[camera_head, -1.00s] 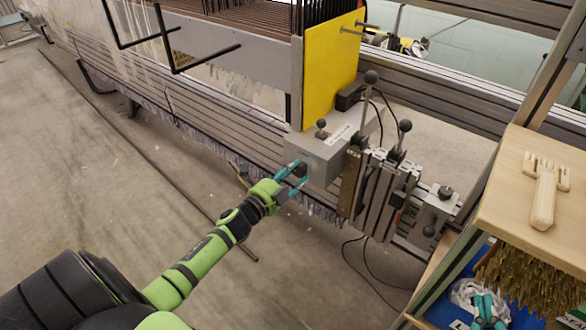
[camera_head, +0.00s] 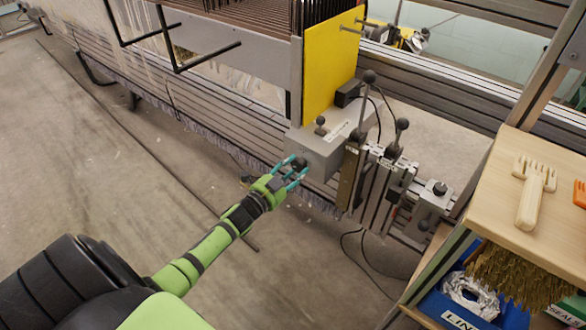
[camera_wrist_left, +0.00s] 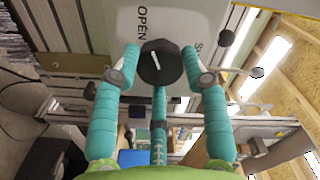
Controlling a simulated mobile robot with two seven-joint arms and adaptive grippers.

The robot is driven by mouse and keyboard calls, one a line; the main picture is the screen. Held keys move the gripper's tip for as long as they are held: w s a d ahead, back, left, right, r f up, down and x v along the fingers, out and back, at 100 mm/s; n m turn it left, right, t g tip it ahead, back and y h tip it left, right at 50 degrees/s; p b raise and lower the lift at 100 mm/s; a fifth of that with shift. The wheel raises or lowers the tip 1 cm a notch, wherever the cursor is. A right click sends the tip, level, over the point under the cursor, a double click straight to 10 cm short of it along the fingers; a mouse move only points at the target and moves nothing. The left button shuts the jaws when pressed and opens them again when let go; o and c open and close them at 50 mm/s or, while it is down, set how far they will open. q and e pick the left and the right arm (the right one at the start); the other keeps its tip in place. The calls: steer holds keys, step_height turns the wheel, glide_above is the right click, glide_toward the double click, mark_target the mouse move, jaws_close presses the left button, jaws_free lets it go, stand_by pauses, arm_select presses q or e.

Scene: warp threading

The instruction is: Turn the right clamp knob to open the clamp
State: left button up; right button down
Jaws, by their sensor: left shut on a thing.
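The clamp knob (camera_head: 299,163) is a round black knob on the front face of a grey clamp box (camera_head: 322,150). In the left wrist view the knob (camera_wrist_left: 161,62) has a white pointer line, slanted slightly from upright, and the word OPEN is printed on the plate beside it. My right gripper is not in view.
A yellow panel (camera_head: 330,65) rises above the clamp box. Ball-topped levers (camera_head: 400,135) stand to its right. A wooden shelf (camera_head: 500,205) with a wooden comb tool (camera_head: 531,195) is at the right. The floor (camera_head: 110,200) at left is largely open.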

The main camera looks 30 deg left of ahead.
arm_select(q)
steer(key=o, duration=1.1)
steer(key=shift+d, duration=0.1)
steer(key=shift+o, duration=0.2)
steer(key=shift+s, duration=0.1)
steer(key=shift+s, duration=0.3)
steer(key=s+a, duration=0.1)
steer(key=s, duration=1)
